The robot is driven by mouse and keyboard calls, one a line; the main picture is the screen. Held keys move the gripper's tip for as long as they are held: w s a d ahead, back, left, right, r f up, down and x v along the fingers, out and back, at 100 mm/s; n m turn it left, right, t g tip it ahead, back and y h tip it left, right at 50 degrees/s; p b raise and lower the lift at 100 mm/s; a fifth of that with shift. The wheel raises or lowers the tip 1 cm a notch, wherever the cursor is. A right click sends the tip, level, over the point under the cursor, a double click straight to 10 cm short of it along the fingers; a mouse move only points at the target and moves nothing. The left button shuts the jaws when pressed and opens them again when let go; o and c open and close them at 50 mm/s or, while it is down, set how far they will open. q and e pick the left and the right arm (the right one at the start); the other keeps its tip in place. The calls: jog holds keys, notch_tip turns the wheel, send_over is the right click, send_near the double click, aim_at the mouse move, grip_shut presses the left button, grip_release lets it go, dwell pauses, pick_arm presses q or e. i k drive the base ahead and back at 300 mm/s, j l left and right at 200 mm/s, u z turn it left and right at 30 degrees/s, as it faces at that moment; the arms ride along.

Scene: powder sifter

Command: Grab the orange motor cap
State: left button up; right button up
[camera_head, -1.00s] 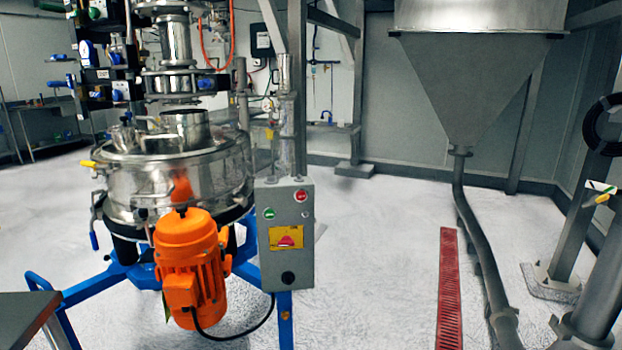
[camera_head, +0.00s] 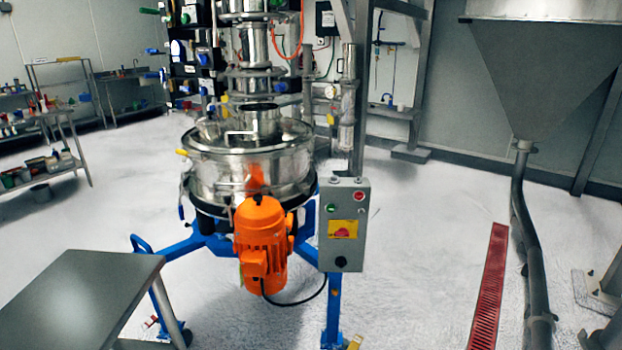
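The orange motor (camera_head: 262,243) hangs upright at the front of the steel sifter (camera_head: 250,172), on its blue frame. Its rounded orange cap (camera_head: 259,216) is on top, with a small dark knob at the centre. The cap sits on the motor body. A dark cable loops from the motor's lower part to the right. Neither of my grippers shows in the head view.
A grey control box (camera_head: 343,226) stands just right of the motor. A dark metal table (camera_head: 80,300) fills the lower left. A steel hopper (camera_head: 545,75) with a pipe is at the right. A red floor grate (camera_head: 490,290) lies before it. Floor between box and grate is clear.

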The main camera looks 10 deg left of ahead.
aim_at(258, 211)
jog(key=i+j, duration=0.15)
jog(key=i, duration=0.35)
jog(key=i+j, duration=0.2)
jog(key=i, duration=0.3)
